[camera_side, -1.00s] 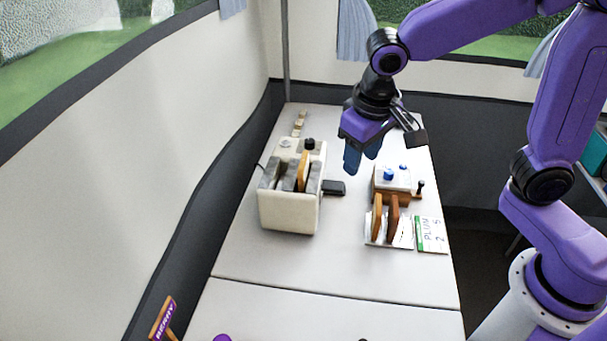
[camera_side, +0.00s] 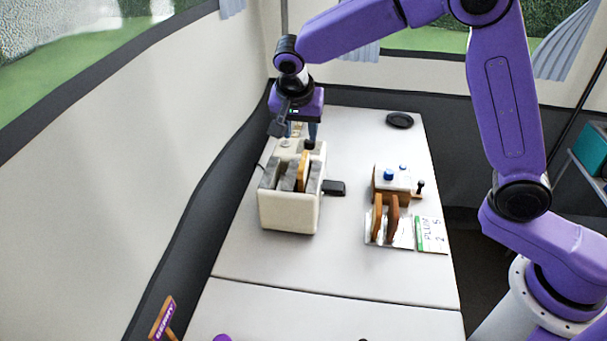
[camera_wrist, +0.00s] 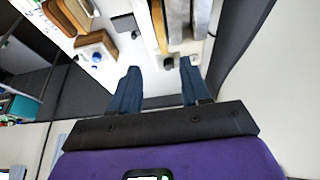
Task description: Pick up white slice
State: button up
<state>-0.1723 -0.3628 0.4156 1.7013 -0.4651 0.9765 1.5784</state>
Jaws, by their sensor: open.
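My gripper (camera_side: 300,135) is open and empty, fingers pointing down, over the far end of the white toaster (camera_side: 288,212). In the wrist view my two blue fingers (camera_wrist: 160,82) are spread apart, with the toaster's end and dark knob (camera_wrist: 168,62) near their tips. The toaster holds an upright brown slice (camera_side: 303,172) and grey upright pieces beside it. Small pale pieces (camera_side: 298,127) behind the toaster are partly hidden by my gripper. I cannot tell which piece is the white slice.
A black disc (camera_side: 399,120) lies at the back right. The wall is close on the left. The table between toaster and rack is mostly clear.

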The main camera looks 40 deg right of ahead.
send_near(303, 160)
jog(key=x, duration=0.5)
jog(key=shift+s, duration=0.25)
jog(key=shift+x, duration=2.85)
jog(key=shift+w, duration=0.15)
jog(key=shift+f, duration=0.25)
jog(key=c, duration=0.8)
